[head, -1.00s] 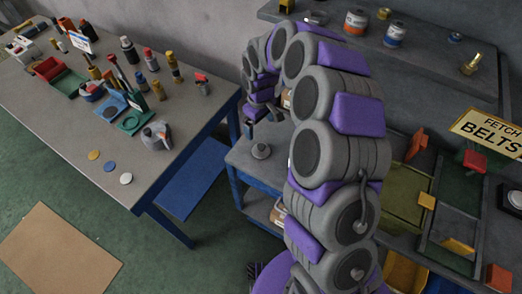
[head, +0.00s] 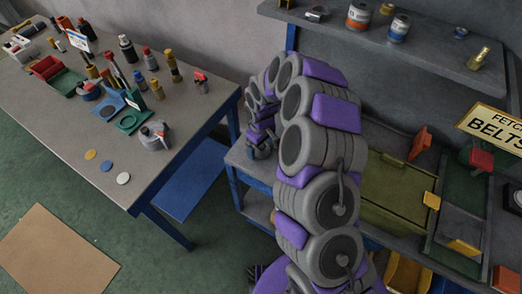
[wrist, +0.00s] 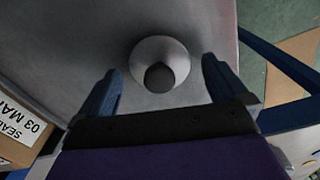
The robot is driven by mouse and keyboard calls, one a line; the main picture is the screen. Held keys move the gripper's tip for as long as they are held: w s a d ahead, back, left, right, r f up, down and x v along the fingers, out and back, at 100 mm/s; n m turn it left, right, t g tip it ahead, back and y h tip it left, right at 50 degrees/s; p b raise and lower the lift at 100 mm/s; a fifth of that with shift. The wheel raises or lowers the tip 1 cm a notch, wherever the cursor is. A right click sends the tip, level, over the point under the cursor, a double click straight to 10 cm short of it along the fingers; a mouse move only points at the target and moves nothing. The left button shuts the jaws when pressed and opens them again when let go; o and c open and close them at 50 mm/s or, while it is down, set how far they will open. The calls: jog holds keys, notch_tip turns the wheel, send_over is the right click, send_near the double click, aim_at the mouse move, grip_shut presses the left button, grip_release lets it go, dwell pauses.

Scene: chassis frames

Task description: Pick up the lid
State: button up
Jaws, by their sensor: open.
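The lid (wrist: 158,48) is a pale grey round disc with a dark knob, lying on the grey top of a small blue-framed cart (head: 238,160). In the wrist view my open gripper (wrist: 161,76) has one blue finger on each side of the lid, with visible gaps to it. The knob lies between the fingertips. The fingers' height above the lid is hard to tell. In the head view my gripper (head: 261,150) is over the cart top and the lid is hidden behind it.
A box with a printed label (wrist: 25,130) stands near the left finger in the wrist view. A workbench (head: 75,135) with tools, bottles and a grey kettle-like can (head: 153,136) stands left. A shelf with cans (head: 397,30) hangs at the upper right. A green tray (head: 390,195) lies right.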

jog(key=shift+f, duration=0.35)
jog(key=shift+r, duration=0.1)
jog(key=c, duration=1.1)
jog(key=shift+r, duration=0.1)
